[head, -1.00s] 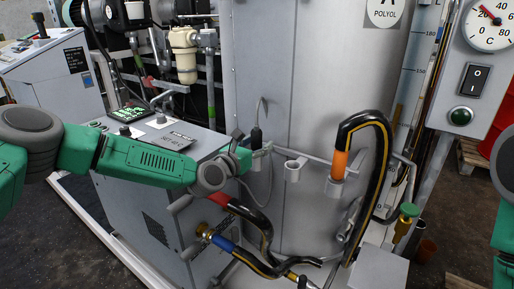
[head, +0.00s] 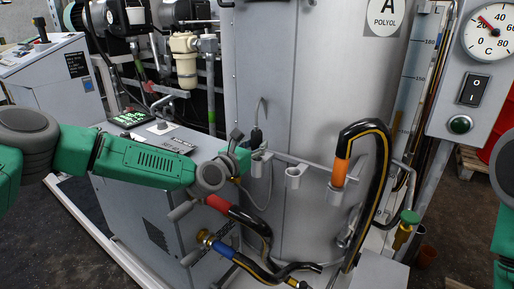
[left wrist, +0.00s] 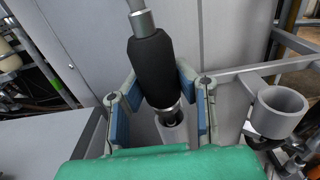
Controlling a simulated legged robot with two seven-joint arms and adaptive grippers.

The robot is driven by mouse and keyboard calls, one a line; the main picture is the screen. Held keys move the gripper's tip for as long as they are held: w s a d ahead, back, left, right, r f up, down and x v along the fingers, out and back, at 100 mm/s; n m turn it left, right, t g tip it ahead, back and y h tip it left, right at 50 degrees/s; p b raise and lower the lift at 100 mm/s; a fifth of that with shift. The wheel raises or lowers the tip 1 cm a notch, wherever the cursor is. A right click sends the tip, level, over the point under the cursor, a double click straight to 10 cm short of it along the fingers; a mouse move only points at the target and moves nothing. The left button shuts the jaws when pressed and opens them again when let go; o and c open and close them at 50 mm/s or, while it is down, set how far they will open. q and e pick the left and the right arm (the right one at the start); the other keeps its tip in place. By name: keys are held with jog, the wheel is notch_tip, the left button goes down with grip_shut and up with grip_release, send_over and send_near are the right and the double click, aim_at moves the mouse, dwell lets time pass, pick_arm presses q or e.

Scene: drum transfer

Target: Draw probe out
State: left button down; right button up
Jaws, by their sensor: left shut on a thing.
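The probe (head: 256,137) has a black grip with a thin cable running up from it. In the left wrist view the probe's grip (left wrist: 153,68) stands slightly tilted between my fingers. Its metal lower part shows under the grip, above a grey holder cup (left wrist: 174,132); my fingers and wrist hide part of the cup, and I cannot tell how deep the tip sits. My left gripper (head: 246,156) is shut on the probe beside the rail on the tank; its blue-padded fingers flank it in the wrist view (left wrist: 163,108). My right gripper is out of view.
An empty cup (head: 295,176) hangs on the rail beside the probe. A black hose with an orange collar (head: 340,170) loops to its right. Red- and blue-collared hoses lie below my left gripper. The silver tank (head: 310,90) stands close behind, and a grey cabinet (head: 150,205) lies under my arm.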

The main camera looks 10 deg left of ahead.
aim_at(253, 134)
pick_arm(q)
jog(key=shift+r+p, duration=0.75)
jog(key=shift+r, duration=1.3)
jog(key=shift+r+p, duration=0.5)
jog(key=shift+r, duration=1.45)
